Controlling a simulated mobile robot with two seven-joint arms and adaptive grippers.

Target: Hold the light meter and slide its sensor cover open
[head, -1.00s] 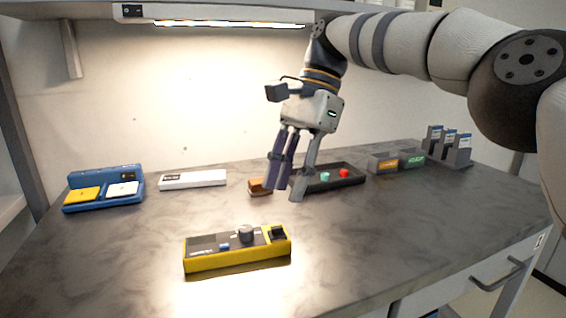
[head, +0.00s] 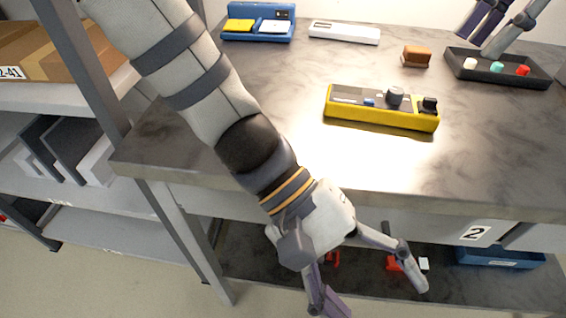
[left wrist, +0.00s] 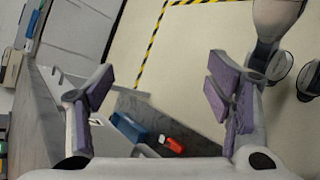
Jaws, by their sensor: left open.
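The yellow instrument (head: 380,117), apparently the light meter, lies flat on the bench in the head view. Its dark top carries a grey knob (head: 394,96), a small blue part (head: 369,101) and a black block (head: 429,105) at the right end. I cannot tell which part is the sensor cover. My left gripper (head: 375,294) is open and empty, in front of and below the bench edge, clear of the instrument. Its spread fingers also show in the left wrist view (left wrist: 158,108). My right gripper (head: 478,44) looks open, above the back right near the black tray, its upper part cut off.
A blue case (head: 258,37), a white device (head: 344,34), a brown block (head: 416,56) and a black tray (head: 498,80) with small coloured pieces stand behind. A lower shelf (head: 380,270) is below the bench (head: 250,95). Bench around the yellow instrument is clear.

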